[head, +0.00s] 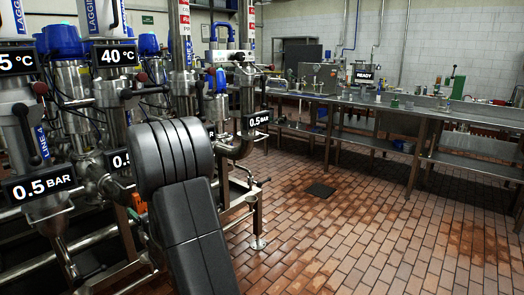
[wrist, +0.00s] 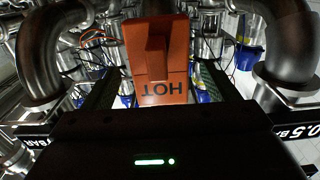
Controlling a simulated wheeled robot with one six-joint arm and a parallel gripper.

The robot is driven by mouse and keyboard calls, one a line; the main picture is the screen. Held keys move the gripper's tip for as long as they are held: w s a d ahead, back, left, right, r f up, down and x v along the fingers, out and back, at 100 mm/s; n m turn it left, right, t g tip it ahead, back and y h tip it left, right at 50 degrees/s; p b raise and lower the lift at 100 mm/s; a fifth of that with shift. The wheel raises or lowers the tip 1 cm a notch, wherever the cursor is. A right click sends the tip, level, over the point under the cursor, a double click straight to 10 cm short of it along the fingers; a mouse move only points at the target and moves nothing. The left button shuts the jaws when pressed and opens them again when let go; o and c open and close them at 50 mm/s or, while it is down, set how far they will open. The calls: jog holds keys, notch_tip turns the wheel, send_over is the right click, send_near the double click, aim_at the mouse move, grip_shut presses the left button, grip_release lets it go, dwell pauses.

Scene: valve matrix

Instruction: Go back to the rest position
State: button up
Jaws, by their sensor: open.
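My gripper (wrist: 158,88) shows in the wrist view with its two dark fingers apart. An orange block marked HOT (wrist: 177,70), with a raised grip on its face, appears between the fingers in the picture. Its lettering is upside down there. The fingers do not close on it, and I cannot tell how far ahead of them it is. In the head view my dark arm fills the lower left middle and hides my gripper. A small orange patch (head: 138,203) shows just left of the arm.
Steel pipes and valves crowd the left, with a 0.5 BAR sign (head: 38,187) and a 40 °C sign (head: 117,54). In the wrist view, thick pipes flank the gripper, including a right pipe (wrist: 290,40). A steel bench (head: 430,115) stands at right. The tiled floor (head: 340,235) is open.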

jog(key=shift+f+b, duration=0.3)
jog(key=shift+f, duration=0.1)
jog(key=v, duration=1.4)
jog(key=x, duration=0.9)
jog(key=r+p+x, duration=0.1)
jog(key=x, duration=0.4)
jog(key=shift+w, duration=0.1)
jog(key=shift+r+p, duration=0.3)
jog(key=shift+p, duration=0.25)
jog(key=b+v, duration=0.5)
jog(key=v, duration=1.1)
jog(key=shift+b, duration=0.4)
jog(key=shift+f, duration=0.15)
